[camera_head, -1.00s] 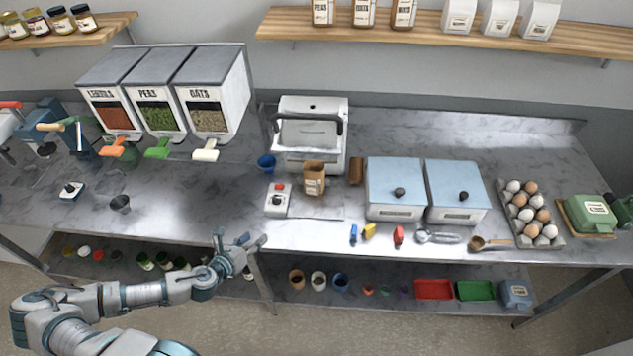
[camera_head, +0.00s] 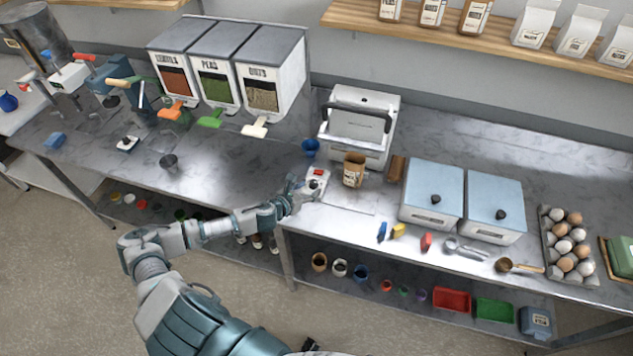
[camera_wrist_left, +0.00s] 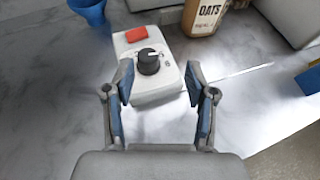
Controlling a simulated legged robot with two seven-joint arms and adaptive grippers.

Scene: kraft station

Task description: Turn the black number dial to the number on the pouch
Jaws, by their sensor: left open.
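The black number dial (camera_wrist_left: 149,61) sits on a white control box with a red button (camera_wrist_left: 136,35). In the head view the box (camera_head: 318,178) stands on the counter in front of the sealing machine. My left gripper (camera_wrist_left: 161,82) is open, with its blue-padded fingers at either side of the box's near end; the dial lies just beyond the fingertips. In the head view the left gripper (camera_head: 300,190) is beside the box.
The sealing machine (camera_head: 358,128) with a black handle stands behind the pouch. A blue cup (camera_head: 310,148) is left of it. Blue-lidded bins (camera_head: 432,190) and small coloured clips (camera_head: 398,231) are to the right.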

